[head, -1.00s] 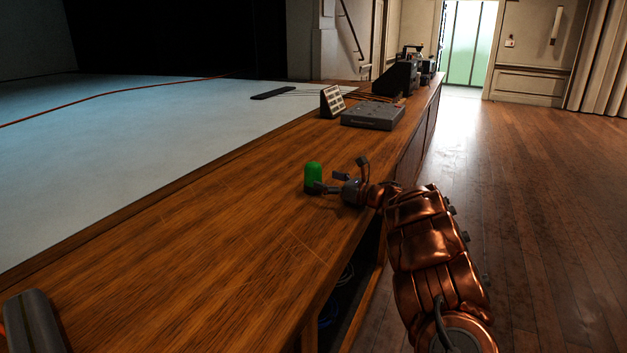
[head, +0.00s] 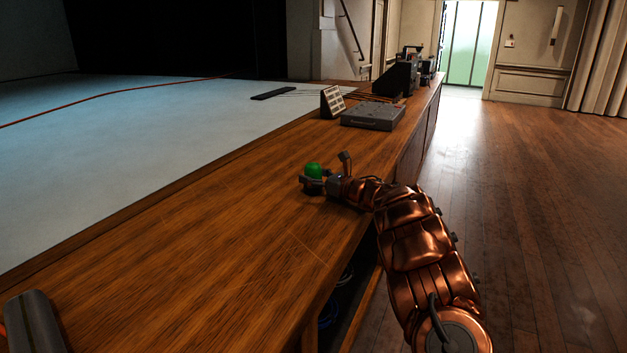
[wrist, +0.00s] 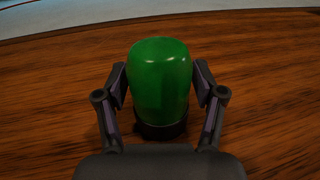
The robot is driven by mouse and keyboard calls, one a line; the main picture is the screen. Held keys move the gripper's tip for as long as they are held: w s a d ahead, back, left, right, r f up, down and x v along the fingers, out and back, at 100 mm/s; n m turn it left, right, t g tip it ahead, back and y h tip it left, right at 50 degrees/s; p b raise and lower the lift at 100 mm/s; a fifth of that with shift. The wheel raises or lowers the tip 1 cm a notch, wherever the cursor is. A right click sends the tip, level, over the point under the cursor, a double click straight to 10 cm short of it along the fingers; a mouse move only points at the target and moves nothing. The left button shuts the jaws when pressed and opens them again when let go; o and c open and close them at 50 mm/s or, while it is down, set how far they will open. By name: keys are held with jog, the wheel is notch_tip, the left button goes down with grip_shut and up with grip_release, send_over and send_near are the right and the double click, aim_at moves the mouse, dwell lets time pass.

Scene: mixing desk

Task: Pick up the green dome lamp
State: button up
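The green dome lamp (head: 313,170) stands upright on the wooden desk top. It has a glossy green dome over a short black base, and it fills the middle of the wrist view (wrist: 160,85). My gripper (head: 328,173) is at the lamp, with its fingers open. In the wrist view, one finger is on each side of the dome, with the lamp between them. The fingertips come close to the dome's sides, and contact is not clear. In the head view, the near finger hides the lamp's lower part.
The wooden desk (head: 220,225) is clear around the lamp. Farther back stand a grey box (head: 373,116), a tilted panel with pale keys (head: 332,101) and dark equipment (head: 397,79). A dark object (head: 35,322) lies at the near left. Wooden floor (head: 530,200) is at the right.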

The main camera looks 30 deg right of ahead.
jog(key=c, duration=1)
jog(key=shift+o, duration=0.2)
jog(key=shift+r, duration=0.1)
